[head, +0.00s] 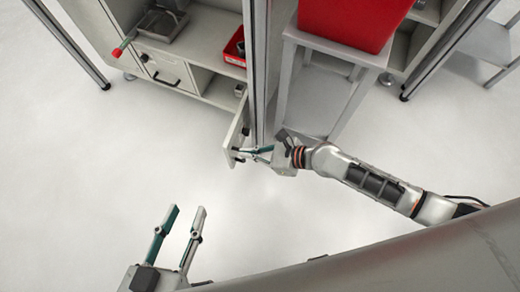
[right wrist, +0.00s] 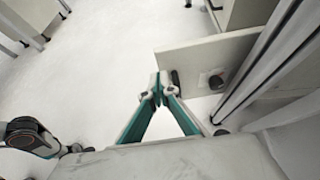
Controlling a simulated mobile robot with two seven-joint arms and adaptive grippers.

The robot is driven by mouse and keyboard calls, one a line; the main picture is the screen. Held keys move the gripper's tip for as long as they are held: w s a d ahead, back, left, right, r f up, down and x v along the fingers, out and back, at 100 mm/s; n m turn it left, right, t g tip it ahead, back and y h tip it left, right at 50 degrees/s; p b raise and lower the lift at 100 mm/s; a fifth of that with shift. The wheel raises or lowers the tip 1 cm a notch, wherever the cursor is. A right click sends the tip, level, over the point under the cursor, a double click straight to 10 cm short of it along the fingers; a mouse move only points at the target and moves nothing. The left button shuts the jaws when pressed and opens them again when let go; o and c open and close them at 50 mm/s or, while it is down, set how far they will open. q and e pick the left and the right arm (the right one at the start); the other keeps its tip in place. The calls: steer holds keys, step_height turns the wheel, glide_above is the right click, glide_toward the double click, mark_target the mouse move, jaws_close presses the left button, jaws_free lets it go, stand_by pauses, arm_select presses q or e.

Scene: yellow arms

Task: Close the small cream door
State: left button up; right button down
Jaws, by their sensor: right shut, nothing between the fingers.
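The small cream door (head: 236,127) stands swung open from the low cabinet, in the middle of the head view. It also shows in the right wrist view (right wrist: 205,53), with a dark handle near its free end. My right gripper (head: 243,153) is shut and empty, its tips at the door's free end beside the handle. In the right wrist view the closed tips (right wrist: 158,88) overlap the door's edge; I cannot tell whether they touch it. My left gripper (head: 188,209) is open and empty, over bare floor at the lower left, away from the door.
The cabinet (head: 212,52) has a closed drawer front (head: 167,72) and an open compartment (head: 220,92) beside it. A metal post (head: 256,65) stands close to the door. A red bin (head: 350,18) sits on a grey stand (head: 318,43) at right. The floor in front is clear.

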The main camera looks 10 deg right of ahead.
mark_target(228, 149)
steer(key=shift+w+a+r, duration=0.1)
steer(key=shift+w+a, duration=0.35)
steer(key=shift+a, duration=0.3)
steer(key=shift+w+a+r, duration=0.1)
steer(key=shift+w+a, duration=0.35)
steer(key=shift+a, duration=0.3)
